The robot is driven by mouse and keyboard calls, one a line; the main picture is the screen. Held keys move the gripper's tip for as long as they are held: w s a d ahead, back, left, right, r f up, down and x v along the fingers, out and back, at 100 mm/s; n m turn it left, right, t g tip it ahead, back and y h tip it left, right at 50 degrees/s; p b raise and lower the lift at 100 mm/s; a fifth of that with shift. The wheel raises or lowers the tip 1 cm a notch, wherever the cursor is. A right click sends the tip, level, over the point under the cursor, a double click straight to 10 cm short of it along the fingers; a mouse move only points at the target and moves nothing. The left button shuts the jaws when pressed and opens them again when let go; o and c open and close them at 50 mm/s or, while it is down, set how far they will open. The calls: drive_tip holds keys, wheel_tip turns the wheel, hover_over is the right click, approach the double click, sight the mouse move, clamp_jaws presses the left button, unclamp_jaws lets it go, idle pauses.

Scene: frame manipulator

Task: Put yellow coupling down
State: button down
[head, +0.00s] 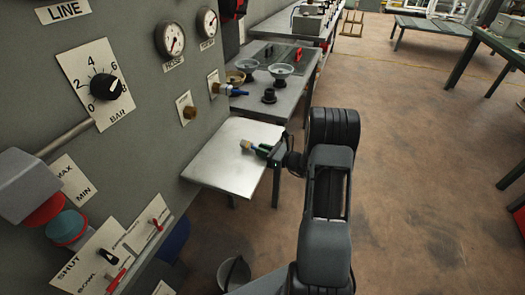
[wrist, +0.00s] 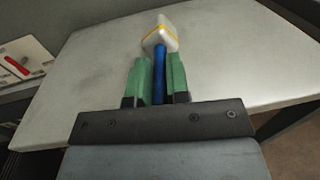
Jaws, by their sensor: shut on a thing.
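My gripper (head: 262,149) reaches over the small pale metal table (head: 228,178) beside the panel. In the wrist view its two green fingers (wrist: 160,82) are shut on the blue shaft (wrist: 160,62) of the yellow coupling. The coupling has a pale head with a yellow band (wrist: 160,36), which points away from the gripper. In the head view that head shows as a small cream tip (head: 246,145) left of the fingers. The coupling is over the tabletop; I cannot tell whether it touches it. The part between the fingers is partly hidden.
The grey panel (head: 130,125) stands at the left with gauges, a knob and a brass fitting (head: 187,112). A blue-ended fitting (head: 229,89) sticks out of it. A bench (head: 262,105) with bowls and a dark part stands behind the table. The tabletop around the coupling is clear.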

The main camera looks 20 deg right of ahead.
drive_tip(key=c, duration=1.1)
unclamp_jaws()
drive_tip(key=shift+f, duration=0.1)
